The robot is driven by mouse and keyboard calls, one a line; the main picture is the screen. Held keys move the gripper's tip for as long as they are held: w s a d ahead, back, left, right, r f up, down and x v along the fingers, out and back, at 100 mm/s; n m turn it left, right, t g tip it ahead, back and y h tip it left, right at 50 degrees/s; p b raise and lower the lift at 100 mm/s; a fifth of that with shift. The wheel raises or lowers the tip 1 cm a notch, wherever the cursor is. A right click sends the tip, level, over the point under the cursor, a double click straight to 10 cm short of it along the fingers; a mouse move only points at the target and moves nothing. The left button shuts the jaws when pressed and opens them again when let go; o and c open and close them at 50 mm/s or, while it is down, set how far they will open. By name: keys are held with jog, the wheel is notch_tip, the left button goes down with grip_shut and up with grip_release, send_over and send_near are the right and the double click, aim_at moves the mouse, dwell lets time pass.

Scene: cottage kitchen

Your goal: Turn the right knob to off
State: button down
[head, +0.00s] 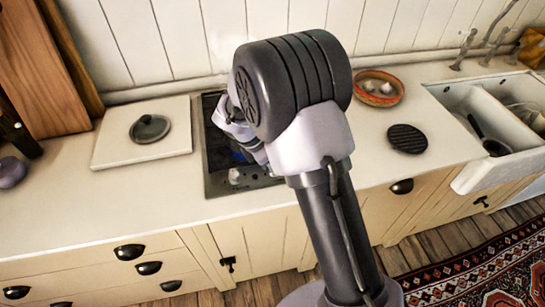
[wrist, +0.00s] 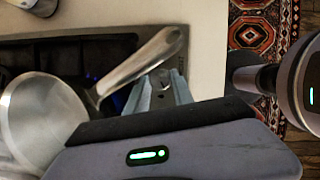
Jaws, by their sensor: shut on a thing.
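The dark hob (head: 216,185) is set in the counter, largely hidden by my arm in the head view. One pale knob (head: 235,176) shows at its front left; the right knob is hidden there behind my arm. In the wrist view, my gripper (wrist: 162,80) has its two grey fingers down at the front right of the hob, closed around a small grey piece, which looks like the right knob (wrist: 163,77). Its pointer angle cannot be read. A steel pan (wrist: 40,115) stands on the hob, its handle (wrist: 145,68) passing close to the fingertips. Blue flame glows (wrist: 91,78) near the handle.
A pale board with a dark lid (head: 150,128) lies left of the hob. To the right are an orange bowl (head: 378,88), a black round trivet (head: 407,138) and a white sink (head: 490,105). A patterned rug (head: 480,260) lies on the floor.

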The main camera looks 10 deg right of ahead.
jog(key=shift+m+g+p, duration=0.4)
jog(key=shift+m+p, duration=0.5)
jog(key=shift+m, duration=0.1)
jog(key=c, duration=1.1)
grip_release()
